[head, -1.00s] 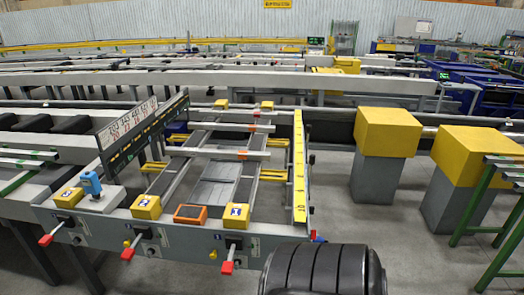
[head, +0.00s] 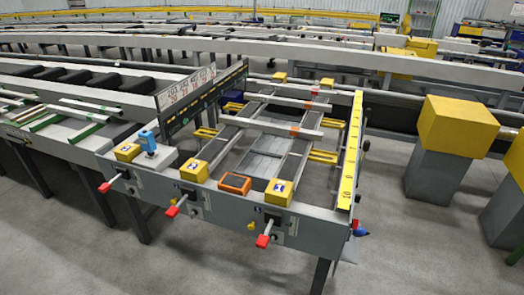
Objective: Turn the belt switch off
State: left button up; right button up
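The runout table's grey front beam (head: 325,237) runs across the middle of the head view. Three levers with red grips stick out of it: left (head: 104,187), middle (head: 172,211) and right (head: 262,241). Yellow boxes with blue-and-white labels sit on top: left (head: 127,152), middle (head: 194,172) and right (head: 278,192). An orange box with a dark face (head: 235,184) lies between the middle and right yellow boxes. A blue upright handle (head: 148,141) stands on a pale block at the left. I cannot tell which of these is the belt switch. Neither gripper is in view.
A yellow scale strip (head: 351,150) runs along the table's right side. A dark panel with number cards (head: 205,100) rises behind the left box. Yellow-topped grey pedestals (head: 455,130) stand at the right. The floor before the beam is clear.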

aim_at(355, 222)
jog(key=l+z, duration=0.25)
jog(key=i+l, duration=0.1)
jog(key=l, duration=1.1)
jog(key=i+l+u, duration=0.15)
jog(key=l+u, duration=0.2)
jog(key=i+l+u, duration=0.1)
jog(key=l+u, duration=0.65)
jog(key=i+j, duration=0.05)
jog(key=j, duration=0.05)
